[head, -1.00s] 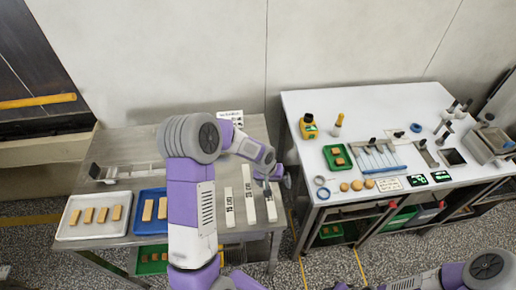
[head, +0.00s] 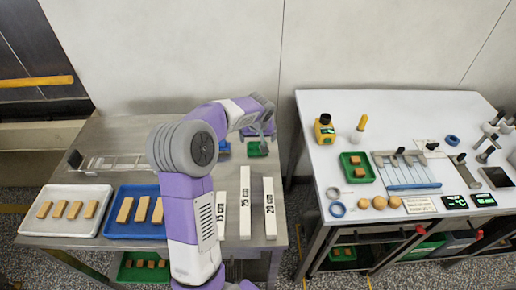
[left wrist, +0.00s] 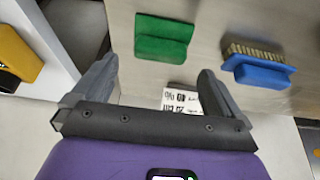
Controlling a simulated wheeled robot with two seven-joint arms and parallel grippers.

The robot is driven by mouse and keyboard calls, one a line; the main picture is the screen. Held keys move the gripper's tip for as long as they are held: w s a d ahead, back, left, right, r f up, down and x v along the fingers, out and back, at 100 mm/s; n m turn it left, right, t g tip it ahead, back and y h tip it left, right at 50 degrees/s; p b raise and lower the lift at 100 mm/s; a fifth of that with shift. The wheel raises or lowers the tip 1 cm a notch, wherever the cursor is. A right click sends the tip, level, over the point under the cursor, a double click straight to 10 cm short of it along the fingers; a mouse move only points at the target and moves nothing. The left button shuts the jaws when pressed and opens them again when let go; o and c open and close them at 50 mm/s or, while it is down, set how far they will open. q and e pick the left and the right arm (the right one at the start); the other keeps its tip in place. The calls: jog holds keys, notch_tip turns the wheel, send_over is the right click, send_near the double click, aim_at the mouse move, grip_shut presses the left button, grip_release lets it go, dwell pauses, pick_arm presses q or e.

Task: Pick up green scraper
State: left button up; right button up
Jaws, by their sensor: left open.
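The green scraper (head: 257,149) lies at the back right of the left steel table in the head view. It also shows in the left wrist view as a green block (left wrist: 163,38) with a raised ridge. My left gripper (head: 261,131) is above and close to it in the head view, partly overlapping it. In the left wrist view my left gripper (left wrist: 157,70) is open and empty, and the scraper lies ahead of the fingertips, roughly between their lines and apart from them. My right gripper is out of view.
A blue brush (left wrist: 257,64) with pale bristles lies right of the scraper in the left wrist view. White numbered bars (head: 245,203) stand forward on the steel table (head: 130,135). A white tray (head: 50,226) and a blue tray (head: 121,230) hold bars. The white table (head: 400,115) is rightward.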

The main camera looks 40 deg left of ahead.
aim_at(257, 143)
pick_arm(q)
jog(key=b+x, duration=0.1)
jog(key=x, duration=0.4)
jog(key=shift+s, duration=0.1)
jog(key=shift+d, duration=0.1)
jog(key=shift+c, duration=0.3)
jog(key=c, duration=1)
jog(key=shift+r, duration=0.15)
notch_tip(257, 143, up, 10)
jog(key=p, duration=0.2)
jog(key=shift+p, duration=0.3)
